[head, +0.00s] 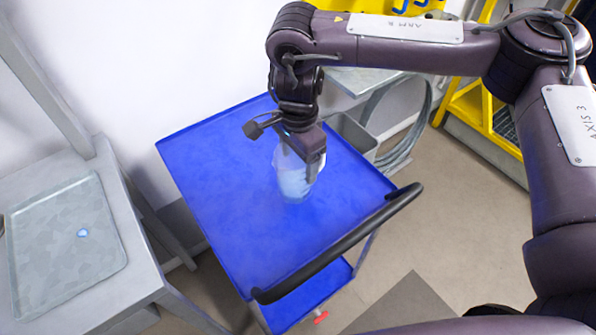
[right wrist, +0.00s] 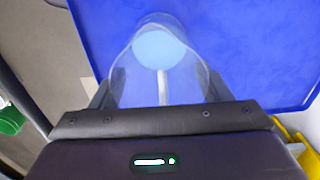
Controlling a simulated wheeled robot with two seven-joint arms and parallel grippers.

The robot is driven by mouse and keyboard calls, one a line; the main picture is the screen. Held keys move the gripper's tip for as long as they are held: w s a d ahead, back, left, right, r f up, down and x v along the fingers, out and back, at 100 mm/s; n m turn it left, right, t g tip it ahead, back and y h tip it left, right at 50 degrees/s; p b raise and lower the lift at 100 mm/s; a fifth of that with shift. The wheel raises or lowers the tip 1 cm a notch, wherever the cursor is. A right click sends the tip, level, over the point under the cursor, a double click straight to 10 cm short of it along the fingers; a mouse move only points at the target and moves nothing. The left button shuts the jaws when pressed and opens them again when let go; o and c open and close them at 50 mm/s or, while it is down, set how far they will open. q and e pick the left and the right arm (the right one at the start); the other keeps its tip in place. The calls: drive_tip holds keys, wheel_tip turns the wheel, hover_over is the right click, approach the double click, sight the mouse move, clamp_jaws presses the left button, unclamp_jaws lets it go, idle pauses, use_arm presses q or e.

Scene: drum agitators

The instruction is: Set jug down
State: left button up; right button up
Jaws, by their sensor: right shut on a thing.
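The jug (head: 293,183) is clear and see-through with a pale blue bottom, and it stands upright at the blue cart's top (head: 225,165). I cannot tell whether its base touches the surface. My right gripper (head: 314,172) comes down from above and is shut on the jug's upper part. In the right wrist view the jug (right wrist: 158,52) shows between the fingers, with the blue surface beyond it. My left gripper is not in view.
A grey table with a metal tray (head: 65,240) stands at the left. The cart has a black handle (head: 340,243) along its front right edge. A grey bin (head: 352,135) is behind the cart, near coiled hoses and yellow steps (head: 480,118). The cart top around the jug is clear.

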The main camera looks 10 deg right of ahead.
drive_tip(key=shift+f, duration=2.25)
drive_tip(key=o, duration=1.1)
drive_tip(key=shift+f, duration=0.1)
drive_tip(key=shift+c, duration=0.2)
drive_tip(key=shift+r, duration=0.25)
wheel_tip(320, 180, up, 12)
